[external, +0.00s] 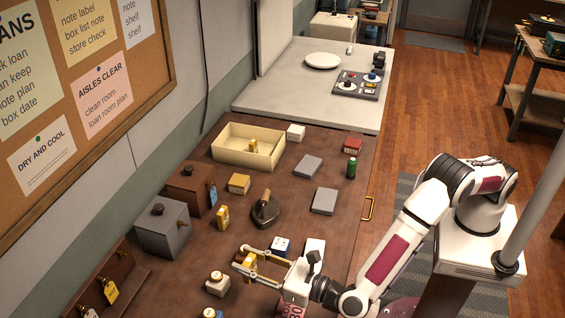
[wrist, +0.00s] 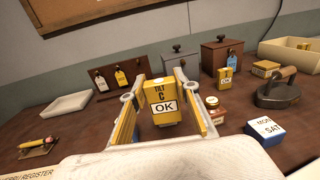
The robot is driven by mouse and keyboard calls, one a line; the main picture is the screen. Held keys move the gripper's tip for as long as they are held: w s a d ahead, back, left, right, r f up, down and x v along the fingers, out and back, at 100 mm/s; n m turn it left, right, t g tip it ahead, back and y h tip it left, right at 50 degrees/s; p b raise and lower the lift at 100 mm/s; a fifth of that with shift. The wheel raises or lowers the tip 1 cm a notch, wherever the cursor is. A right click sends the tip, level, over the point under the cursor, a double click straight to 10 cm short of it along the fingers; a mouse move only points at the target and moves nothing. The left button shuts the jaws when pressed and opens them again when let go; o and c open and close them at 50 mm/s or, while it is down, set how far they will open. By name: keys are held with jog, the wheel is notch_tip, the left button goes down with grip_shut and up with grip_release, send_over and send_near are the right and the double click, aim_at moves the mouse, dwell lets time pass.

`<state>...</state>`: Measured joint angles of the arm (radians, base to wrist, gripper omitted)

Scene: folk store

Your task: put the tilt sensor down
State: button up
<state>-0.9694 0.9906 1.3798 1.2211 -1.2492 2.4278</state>
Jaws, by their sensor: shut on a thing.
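The tilt sensor is a small yellow box (wrist: 162,98) with a dark-lettered "TILT C" and a white "OK" label. It sits upright between the fingers of my gripper (wrist: 160,112) in the wrist view. In the external view my gripper (external: 246,263) is shut on the yellow box (external: 250,260) over the near part of the brown table (external: 180,285). Its lower part is partly hidden by the fingers there. I cannot tell whether its base touches the table.
An iron (external: 265,211), a yellow tag box (external: 222,217) and a grey chest (external: 162,229) stand beyond. A cream tray (external: 226,152) lies farther back.

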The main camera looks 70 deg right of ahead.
dwell(0.3)
jog(key=w+d+r+m+g+h, duration=0.1)
jog(key=w+d+m+h, duration=0.1)
jog(key=w+d, duration=0.5)
jog(key=w+d+r+m+h, duration=0.1)
jog(key=w+d+h, duration=0.2)
jog(key=d, duration=0.8)
jog(key=w+d+r+m+g+h, duration=0.1)
jog(key=w+d+m+h, duration=0.1)
jog(key=w+d, duration=0.5)
jog(key=w+d+r+m+g+h, duration=0.1)
jog(key=w+d+r, duration=0.1)
jog(key=d, duration=1)
jog(key=w+d+r+g+h, duration=0.1)
jog(key=w+d+r, duration=0.1)
jog(key=d, duration=1)
jog(key=w+d+r+m+g+h, duration=0.1)
jog(key=w+d+r, duration=0.1)
jog(key=d, duration=1)
jog(key=shift+w+d+m+h, duration=0.15)
jog(key=shift+d+m+h, duration=0.1)
jog(key=shift+m+h, duration=0.05)
jog(key=shift+f, duration=0.1)
notch_tip(320, 180, down, 6)
